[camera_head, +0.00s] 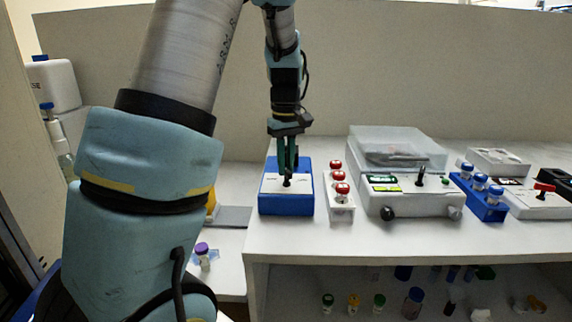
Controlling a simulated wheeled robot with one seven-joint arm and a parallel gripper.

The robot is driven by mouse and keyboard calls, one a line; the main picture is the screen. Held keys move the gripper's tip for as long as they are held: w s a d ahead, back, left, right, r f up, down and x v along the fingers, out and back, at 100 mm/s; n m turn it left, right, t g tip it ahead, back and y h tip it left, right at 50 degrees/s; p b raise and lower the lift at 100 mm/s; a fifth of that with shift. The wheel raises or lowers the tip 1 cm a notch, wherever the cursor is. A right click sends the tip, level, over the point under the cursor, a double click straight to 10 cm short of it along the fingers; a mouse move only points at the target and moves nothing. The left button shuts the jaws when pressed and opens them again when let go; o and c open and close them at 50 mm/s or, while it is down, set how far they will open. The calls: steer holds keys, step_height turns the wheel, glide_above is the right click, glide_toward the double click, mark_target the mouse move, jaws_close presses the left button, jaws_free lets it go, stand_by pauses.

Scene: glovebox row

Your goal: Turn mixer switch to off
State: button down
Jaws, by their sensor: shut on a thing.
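A blue box with a white top panel (270,205), apparently the mixer, stands at the left end of the raised white bench. A small dark switch (287,184) stands up from its white top. My gripper (288,174) points straight down over the box, its fingers shut on the switch. The fingers hide the upper part of the switch, and the markings around it are too small to read.
Right of the box stand a white rack (341,207) of red-capped vials, a device with a clear lid (398,145), a blue rack (480,204) and a device with a red lever (543,187). A wall (400,70) closes the back.

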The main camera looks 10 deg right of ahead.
stand_by(0.3)
steer(key=shift+a+r+n+p, duration=0.1)
steer(key=shift+r+n+p, duration=0.2)
steer(key=shift+n+p, duration=1.8)
steer(key=shift+n, duration=0.2)
steer(key=shift+f+n, duration=0.25)
steer(key=shift+n, duration=0.35)
steer(key=c, duration=0.9)
jaws_free()
step_height(320, 180, up, 11)
steer(key=shift+f+b, duration=0.1)
steer(key=shift+b, duration=0.7)
